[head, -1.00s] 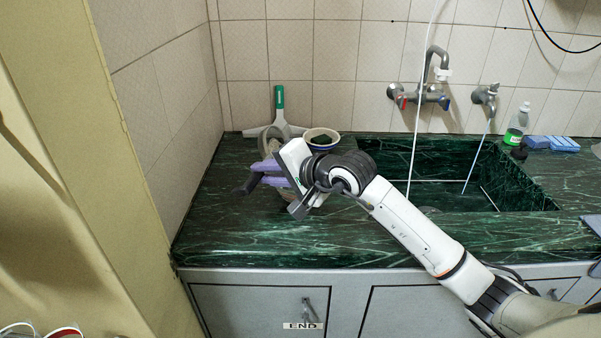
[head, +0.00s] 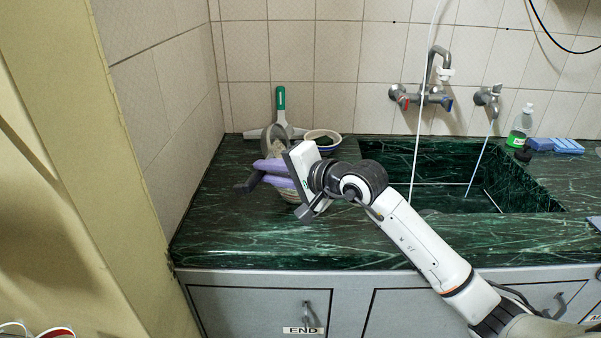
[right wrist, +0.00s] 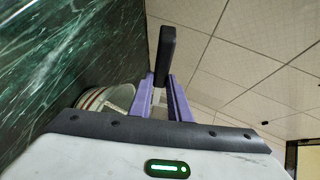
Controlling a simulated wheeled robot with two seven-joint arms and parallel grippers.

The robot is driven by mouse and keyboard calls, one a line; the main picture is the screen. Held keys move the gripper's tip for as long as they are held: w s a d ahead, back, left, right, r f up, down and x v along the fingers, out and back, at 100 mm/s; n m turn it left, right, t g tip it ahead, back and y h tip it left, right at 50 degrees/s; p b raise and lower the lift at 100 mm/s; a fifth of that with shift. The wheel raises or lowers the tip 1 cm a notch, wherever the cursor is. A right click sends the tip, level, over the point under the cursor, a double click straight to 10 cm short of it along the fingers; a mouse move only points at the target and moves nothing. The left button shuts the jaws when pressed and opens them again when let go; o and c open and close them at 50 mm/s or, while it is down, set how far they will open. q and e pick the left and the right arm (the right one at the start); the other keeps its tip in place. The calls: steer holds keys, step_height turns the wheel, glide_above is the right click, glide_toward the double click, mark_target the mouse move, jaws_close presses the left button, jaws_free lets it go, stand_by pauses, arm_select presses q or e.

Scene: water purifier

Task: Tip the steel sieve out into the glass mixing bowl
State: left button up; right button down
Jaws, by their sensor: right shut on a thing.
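My right gripper (head: 261,174) has purple fingers and is shut on a black handle (head: 245,187), which I take to be the steel sieve's. The handle also shows between the fingers in the right wrist view (right wrist: 165,55). A grey, rounded, tilted rim behind the fingers looks like the steel sieve (head: 270,140); its contents are hard to make out. A bowl with coloured bands (right wrist: 108,97) stands on the counter below the gripper in the right wrist view; in the head view the gripper mostly hides it. I cannot tell whether it is the glass mixing bowl. My left gripper is not in view.
A cream bowl with dark contents (head: 322,139) stands behind my right wrist. A green-handled tool (head: 280,100) leans at the back wall. The sink (head: 440,190) is to the right, with a green bottle (head: 519,128) and blue sponges (head: 566,145) beyond. The front counter (head: 240,240) is clear.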

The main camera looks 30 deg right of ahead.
arm_select(q)
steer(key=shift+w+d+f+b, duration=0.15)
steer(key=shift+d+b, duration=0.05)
steer(key=shift+b, duration=0.2)
arm_select(e)
steer(key=shift+d, duration=0.15)
